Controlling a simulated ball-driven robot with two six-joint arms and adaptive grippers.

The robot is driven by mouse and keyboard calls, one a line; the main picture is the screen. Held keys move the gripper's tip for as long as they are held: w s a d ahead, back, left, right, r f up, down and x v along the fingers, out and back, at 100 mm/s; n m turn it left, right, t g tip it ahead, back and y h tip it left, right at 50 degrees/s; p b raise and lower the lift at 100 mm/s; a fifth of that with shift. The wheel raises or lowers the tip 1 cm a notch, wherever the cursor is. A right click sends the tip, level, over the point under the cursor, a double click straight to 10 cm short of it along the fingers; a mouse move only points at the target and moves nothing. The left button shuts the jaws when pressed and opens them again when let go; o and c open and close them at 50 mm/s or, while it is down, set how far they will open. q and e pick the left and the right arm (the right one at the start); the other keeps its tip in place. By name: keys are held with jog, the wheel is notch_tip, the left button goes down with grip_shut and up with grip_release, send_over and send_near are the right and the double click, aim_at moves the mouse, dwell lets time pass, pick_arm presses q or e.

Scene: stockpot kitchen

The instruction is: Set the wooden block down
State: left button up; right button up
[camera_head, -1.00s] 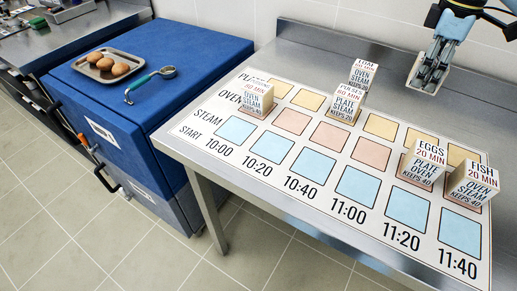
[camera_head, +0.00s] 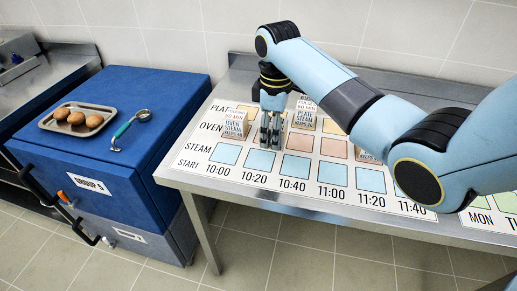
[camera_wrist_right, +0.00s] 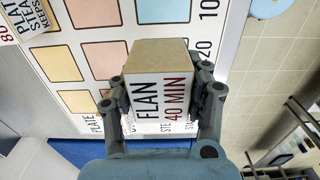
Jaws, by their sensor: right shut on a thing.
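My right gripper (camera_head: 270,142) points down over the board, near the 10:20 column. In the right wrist view its fingers (camera_wrist_right: 165,97) are shut on both sides of a wooden block (camera_wrist_right: 158,97) labelled FLAN, 40 MIN. The fingers largely hide this block in the head view. I cannot tell whether it touches the board. The printed board (camera_head: 226,181) has yellow, red and blue squares above times from 10:00. Another labelled block (camera_head: 235,125) stands just left of the gripper, in the 10:00 column. My left gripper is not in view.
More labelled blocks (camera_head: 305,113) stand right of the gripper, and one (camera_head: 367,156) is partly behind my right arm. A blue cabinet (camera_head: 95,135) at left bears a tray (camera_head: 52,124) of brown, egg-like items and a green-handled utensil (camera_head: 125,128). Several front blue squares are bare.

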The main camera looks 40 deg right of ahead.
aim_at(260, 160)
jog(key=shift+w+a+f, duration=0.8)
jog(key=shift+a+f, duration=0.05)
jog(key=shift+a, duration=0.25)
jog(key=shift+w+a+f, duration=0.1)
jog(key=shift+w+f, duration=0.05)
jog(key=shift+f, duration=0.1)
notch_tip(260, 160, down, 3)
jog(key=shift+f, duration=0.4)
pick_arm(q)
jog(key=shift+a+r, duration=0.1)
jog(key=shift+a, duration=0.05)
pick_arm(e)
jog(key=shift+f, duration=0.15)
jog(key=o, duration=1.3)
jog(key=shift+c, duration=0.2)
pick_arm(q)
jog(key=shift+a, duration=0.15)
